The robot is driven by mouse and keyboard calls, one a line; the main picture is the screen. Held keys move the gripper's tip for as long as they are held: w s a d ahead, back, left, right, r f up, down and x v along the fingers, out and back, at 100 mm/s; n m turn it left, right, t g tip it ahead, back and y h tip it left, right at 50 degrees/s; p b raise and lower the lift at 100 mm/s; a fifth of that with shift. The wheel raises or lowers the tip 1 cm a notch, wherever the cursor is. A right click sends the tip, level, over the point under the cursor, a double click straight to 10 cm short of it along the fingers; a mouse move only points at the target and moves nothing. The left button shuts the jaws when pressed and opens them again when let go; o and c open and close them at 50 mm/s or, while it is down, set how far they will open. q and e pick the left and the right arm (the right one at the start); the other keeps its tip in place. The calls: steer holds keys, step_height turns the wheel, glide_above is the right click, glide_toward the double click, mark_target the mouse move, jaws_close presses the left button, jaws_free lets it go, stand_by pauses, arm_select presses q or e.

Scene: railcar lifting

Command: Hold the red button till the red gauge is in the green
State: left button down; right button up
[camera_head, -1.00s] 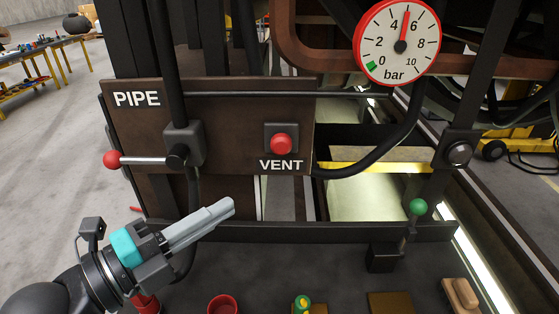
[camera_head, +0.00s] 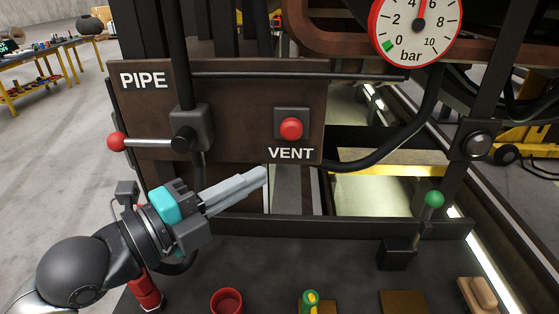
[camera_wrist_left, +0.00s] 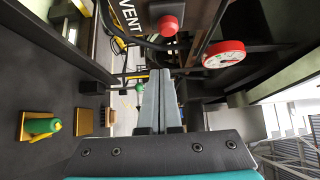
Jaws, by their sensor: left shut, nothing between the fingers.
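The red button (camera_head: 291,129) sits on a dark square plate above the word VENT on the brown panel; it also shows in the left wrist view (camera_wrist_left: 168,25). The red-rimmed gauge (camera_head: 417,25) is at the upper right, its top cut off by the picture edge. Its red needle points up, near 5 on the bar scale; the green band is by 0. The gauge shows in the left wrist view too (camera_wrist_left: 223,53). My left gripper (camera_head: 264,173) is shut and empty, its tips below and left of the button, apart from it. My right gripper is not in view.
A lever with a red knob (camera_head: 117,142) stands out left of the panel (camera_head: 240,90). A green-knobbed lever (camera_head: 433,200) is at the right. A red cup (camera_head: 227,301) and a green-and-yellow object (camera_head: 311,300) stand on the dark ledge below.

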mark_target(287, 139)
arm_select(q)
steer(key=w+d+b, duration=0.1)
steer(key=w+d, duration=0.3)
steer(key=w, duration=0.3)
steer(key=shift+w, duration=0.4)
stand_by(0.3)
steer(key=shift+w+a+r+b, duration=0.15)
steer(key=shift+w+r+b, duration=0.05)
steer(key=shift+w+b, duration=0.55)
steer(key=shift+w+a+r, duration=0.1)
steer(key=shift+r, duration=0.1)
stand_by(1.4)
